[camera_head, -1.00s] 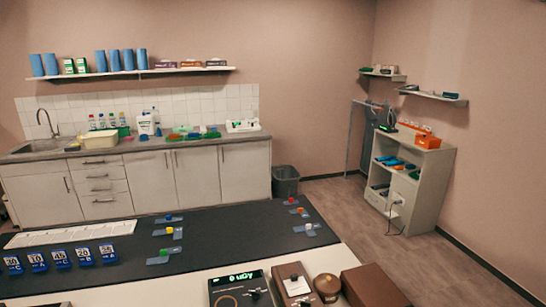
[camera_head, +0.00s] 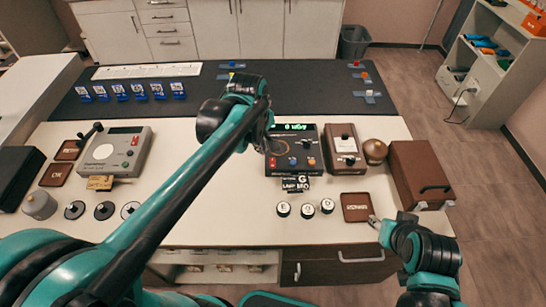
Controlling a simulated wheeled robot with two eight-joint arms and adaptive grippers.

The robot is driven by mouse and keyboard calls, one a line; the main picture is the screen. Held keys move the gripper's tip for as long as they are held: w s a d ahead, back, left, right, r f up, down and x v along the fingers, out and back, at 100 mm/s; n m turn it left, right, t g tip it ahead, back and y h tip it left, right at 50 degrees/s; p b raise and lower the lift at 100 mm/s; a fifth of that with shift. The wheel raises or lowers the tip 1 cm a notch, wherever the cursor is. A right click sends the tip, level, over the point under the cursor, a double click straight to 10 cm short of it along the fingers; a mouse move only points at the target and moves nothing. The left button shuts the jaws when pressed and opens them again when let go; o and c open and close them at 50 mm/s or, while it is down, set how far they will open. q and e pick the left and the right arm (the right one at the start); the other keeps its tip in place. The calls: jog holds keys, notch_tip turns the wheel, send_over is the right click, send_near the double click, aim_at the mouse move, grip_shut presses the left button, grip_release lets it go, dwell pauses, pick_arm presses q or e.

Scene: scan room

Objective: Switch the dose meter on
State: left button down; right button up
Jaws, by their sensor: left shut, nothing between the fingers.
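My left gripper (camera_head: 270,146) is shut and empty over the left side of the meter, just above the red button (camera_head: 273,162). I cannot tell whether it touches. My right gripper (camera_head: 375,221) is low at the right, beside a brown tray; its fingers are too small to judge.
A brown box with a knob (camera_head: 344,145), a round brown knob (camera_head: 375,151) and a brown case (camera_head: 418,165) stand right of the meter. Labelled tags and several round pieces lie in front. A grey device (camera_head: 113,155) stands left. The black mat (camera_head: 200,100) lies behind.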

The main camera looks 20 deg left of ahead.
aim_at(273, 165)
pick_arm(q)
jog(key=w+f+n+g+p, duration=0.1)
jog(key=w+f+n+g, duration=0.2)
jog(key=w+n, duration=0.6)
jog(key=shift+w+d+f+p, duration=0.3)
jog(key=shift+w+f, duration=0.35)
jog(key=shift+f, duration=0.15)
notch_tip(273, 165, down, 14)
jog(key=b, duration=0.4)
